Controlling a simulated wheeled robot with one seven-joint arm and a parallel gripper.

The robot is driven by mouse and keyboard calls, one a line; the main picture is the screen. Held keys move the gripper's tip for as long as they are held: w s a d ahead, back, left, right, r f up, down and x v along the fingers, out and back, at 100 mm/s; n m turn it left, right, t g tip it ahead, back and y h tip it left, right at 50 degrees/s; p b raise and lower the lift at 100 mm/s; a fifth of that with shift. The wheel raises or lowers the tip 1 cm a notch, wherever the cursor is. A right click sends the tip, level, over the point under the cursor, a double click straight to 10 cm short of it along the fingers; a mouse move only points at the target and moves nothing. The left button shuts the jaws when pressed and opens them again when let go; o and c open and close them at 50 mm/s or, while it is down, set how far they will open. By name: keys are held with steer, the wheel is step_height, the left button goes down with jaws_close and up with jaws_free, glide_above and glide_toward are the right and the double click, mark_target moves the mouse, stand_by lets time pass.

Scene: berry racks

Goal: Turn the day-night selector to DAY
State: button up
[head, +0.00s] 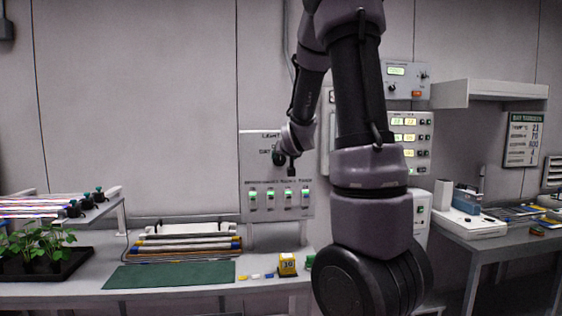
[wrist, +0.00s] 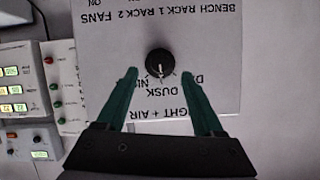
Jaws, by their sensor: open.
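The day-night selector is a round black knob (wrist: 159,64) with a pale pointer line, on a white panel (wrist: 205,40) in the wrist view. Its pointer leans toward the DUSK label; partly covered labels starting with D and NI lie to either side. My gripper (wrist: 159,76) is open, its two green fingers spread to either side of the knob in the picture, with nothing held. I cannot tell whether they touch the panel. In the head view the same panel (head: 256,165) hangs on the wall, and my gripper (head: 279,158) hides the knob there.
A row of switches (head: 280,199) with green lights sits below the knob on the panel. Other control boxes (head: 410,140) are to the right, partly behind my arm.

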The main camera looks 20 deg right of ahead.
mark_target(280, 160)
steer(key=x, duration=0.5)
jaws_close()
